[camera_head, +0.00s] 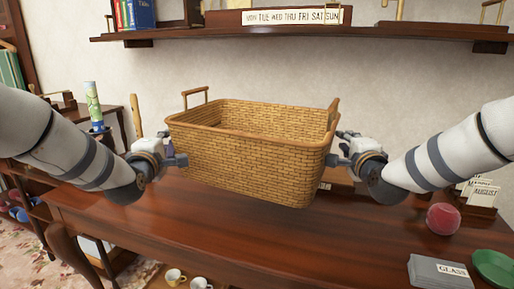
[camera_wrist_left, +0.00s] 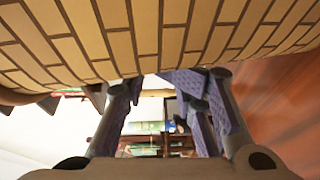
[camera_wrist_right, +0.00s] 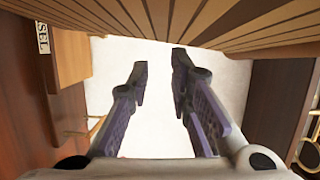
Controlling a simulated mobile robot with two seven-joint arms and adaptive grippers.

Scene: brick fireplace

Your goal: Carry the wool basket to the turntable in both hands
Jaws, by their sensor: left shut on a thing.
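The wool basket (camera_head: 245,162) is a tan woven basket with a brass handle at each end, in the middle of the head view. It appears raised above the wooden table, though its underside is hidden. My left gripper (camera_head: 180,160) is shut on its left end, below the rim. The basket wall (camera_wrist_left: 170,40) fills the top of the left wrist view. My right gripper (camera_head: 335,158) is at the basket's right end. In the right wrist view its fingers (camera_wrist_right: 163,70) are apart with nothing visible between them, close to the basket wall (camera_wrist_right: 190,20). I cannot make out a turntable.
The wooden table (camera_head: 225,225) has bare surface at its front. A red ball (camera_head: 443,218), a grey box (camera_head: 438,272) and a green dish (camera_head: 493,267) are at right. A shelf (camera_head: 300,33) runs along the wall. A green patterned cylinder (camera_head: 93,105) stands at left.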

